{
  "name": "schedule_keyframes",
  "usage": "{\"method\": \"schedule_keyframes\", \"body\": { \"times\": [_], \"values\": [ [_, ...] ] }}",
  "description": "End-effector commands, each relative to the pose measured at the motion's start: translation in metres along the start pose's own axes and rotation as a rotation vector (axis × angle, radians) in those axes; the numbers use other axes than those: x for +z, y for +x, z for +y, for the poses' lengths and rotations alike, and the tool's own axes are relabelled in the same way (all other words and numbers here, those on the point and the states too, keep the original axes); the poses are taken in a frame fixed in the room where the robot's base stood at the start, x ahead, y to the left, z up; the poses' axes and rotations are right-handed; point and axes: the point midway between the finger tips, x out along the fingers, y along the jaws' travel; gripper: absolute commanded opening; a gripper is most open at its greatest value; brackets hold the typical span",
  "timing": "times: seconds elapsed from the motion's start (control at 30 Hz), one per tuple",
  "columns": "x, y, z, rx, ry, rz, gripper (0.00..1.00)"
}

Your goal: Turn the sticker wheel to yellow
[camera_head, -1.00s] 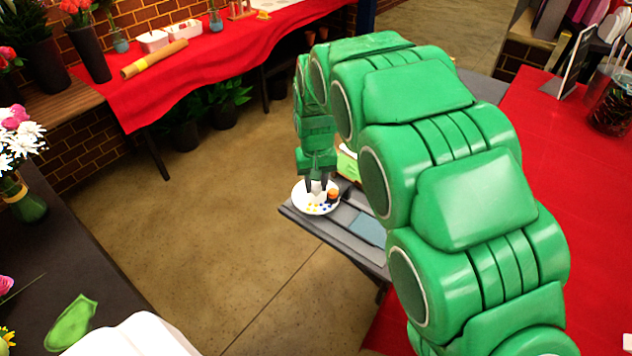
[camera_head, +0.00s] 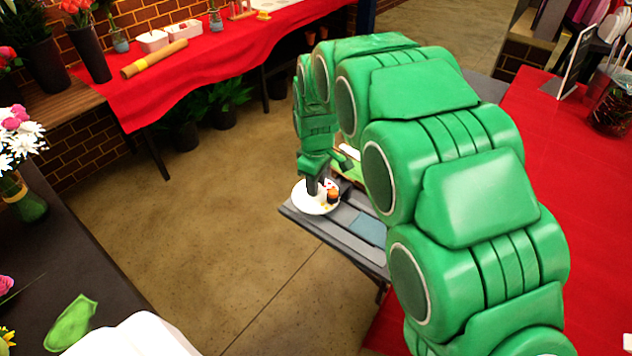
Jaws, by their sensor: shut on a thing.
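The sticker wheel (camera_head: 309,206) is a small white disc lying on a grey bench (camera_head: 340,238) in the middle of the view. A white piece stands up at its centre, with a small orange and dark item (camera_head: 333,196) at its right edge. My gripper (camera_head: 318,190) points down over the wheel, its dark fingers shut on the wheel's raised centre. The fingers and wrist cover part of the disc. The coloured dots are mostly hidden or too small to read, so I cannot tell which colour is selected.
A blue-grey flat piece (camera_head: 368,230) lies on the bench right of the wheel. A red-covered table (camera_head: 560,190) stands at the right, and another red-clothed table (camera_head: 225,62) at the back. A dark counter (camera_head: 110,285) is at the left. Open floor lies between.

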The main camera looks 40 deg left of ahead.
Motion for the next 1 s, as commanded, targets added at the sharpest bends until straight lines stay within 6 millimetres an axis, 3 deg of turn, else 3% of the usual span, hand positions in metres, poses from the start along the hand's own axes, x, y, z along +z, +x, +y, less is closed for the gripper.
{"method": "schedule_keyframes", "body": {
  "times": [0.3, 0.87, 0.9, 1.0],
  "values": [
    [0.0001, 0.0001, 0.0000, 0.000, -0.131, -0.001, 0.01],
    [0.0002, 0.0002, 0.0001, 0.000, -0.160, -0.001, 0.01],
    [0.0002, 0.0001, 0.0002, 0.000, -0.160, -0.001, 0.34],
    [0.0002, 0.0000, 0.0002, 0.000, -0.159, 0.000, 0.42]
  ]
}}
